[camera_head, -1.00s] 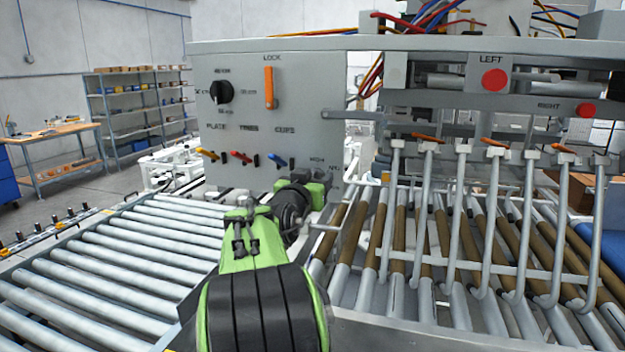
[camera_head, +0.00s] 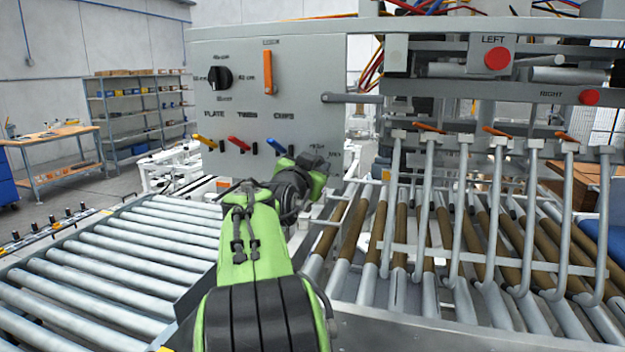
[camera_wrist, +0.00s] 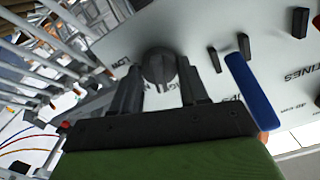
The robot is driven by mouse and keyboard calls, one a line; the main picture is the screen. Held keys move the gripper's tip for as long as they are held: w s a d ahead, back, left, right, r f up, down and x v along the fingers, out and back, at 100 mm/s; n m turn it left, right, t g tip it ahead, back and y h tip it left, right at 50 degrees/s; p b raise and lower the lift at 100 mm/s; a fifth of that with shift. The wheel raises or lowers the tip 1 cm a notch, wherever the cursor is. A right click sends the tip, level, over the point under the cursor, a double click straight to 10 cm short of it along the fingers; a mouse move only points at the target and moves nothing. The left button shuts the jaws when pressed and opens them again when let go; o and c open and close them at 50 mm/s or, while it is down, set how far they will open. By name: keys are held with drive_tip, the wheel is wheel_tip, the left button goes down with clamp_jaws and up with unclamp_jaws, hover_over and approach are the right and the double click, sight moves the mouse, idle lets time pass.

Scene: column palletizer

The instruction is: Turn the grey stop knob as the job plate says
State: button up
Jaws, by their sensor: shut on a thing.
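The dark grey stop knob (camera_wrist: 160,68) is on the pale panel in the wrist view, with the letters LOW beside it. My gripper (camera_wrist: 158,84) has one finger on each side of the knob and is shut on it. Part of the lettering near the knob is covered by the fingers. In the head view my gripper (camera_head: 314,164) is at the lower right corner of the panel (camera_head: 325,100), and my wrist hides most of the knob. I cannot make out a job plate that can be read.
Yellow, red and blue levers (camera_head: 276,146) stick out left of my gripper. Above them are a black rotary knob (camera_head: 220,77) and an orange lock lever (camera_head: 268,72). Roller conveyors (camera_head: 130,250) lie below. Grey rods (camera_head: 464,190) stand close on the right.

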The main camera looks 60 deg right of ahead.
drive_tip(key=m+b, duration=0.5)
drive_tip(key=m, duration=0.2)
drive_tip(key=shift+s+f+m+b, duration=0.1)
drive_tip(key=shift+f+m+b, duration=0.05)
drive_tip(key=shift+m+b, duration=0.25)
idle(0.4)
drive_tip(key=o, duration=1)
drive_tip(key=shift+o, duration=0.2)
drive_tip(key=s+a+b, duration=0.2)
drive_tip(key=a, duration=1.3)
drive_tip(key=shift+s+a, duration=0.25)
drive_tip(key=shift+a, duration=0.05)
